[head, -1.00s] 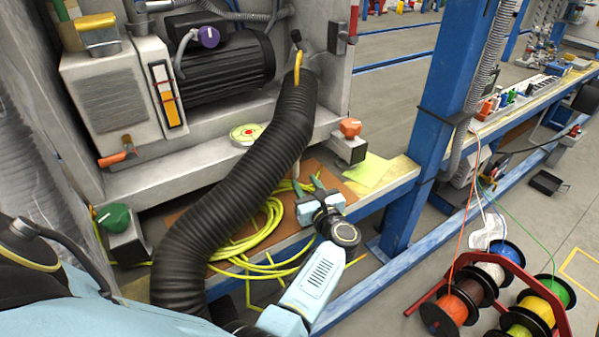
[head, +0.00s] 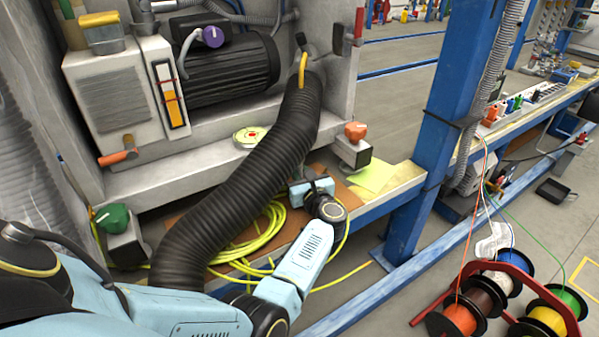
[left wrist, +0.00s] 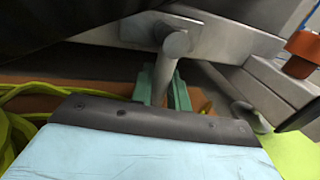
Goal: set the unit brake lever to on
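The unit brake lever appears to be the grey rod (left wrist: 172,58) with a rounded end in the left wrist view, in front of a pale metal plate. In the head view the black hose and my gripper cover most of that place, so I cannot make out its setting. My left gripper (head: 312,178) is low under the machine's front ledge, right of the hose. In the left wrist view its green fingers (left wrist: 161,88) stand on both sides of the rod, close against it, and look shut on it. My right gripper is not in view.
The thick black ribbed hose (head: 245,170) runs close along the left of my forearm. An orange knob (head: 356,131) sits right of the gripper, a green knob (head: 112,217) far left. Yellow cable (head: 262,228) lies coiled on the bench. A blue post (head: 432,140) stands right.

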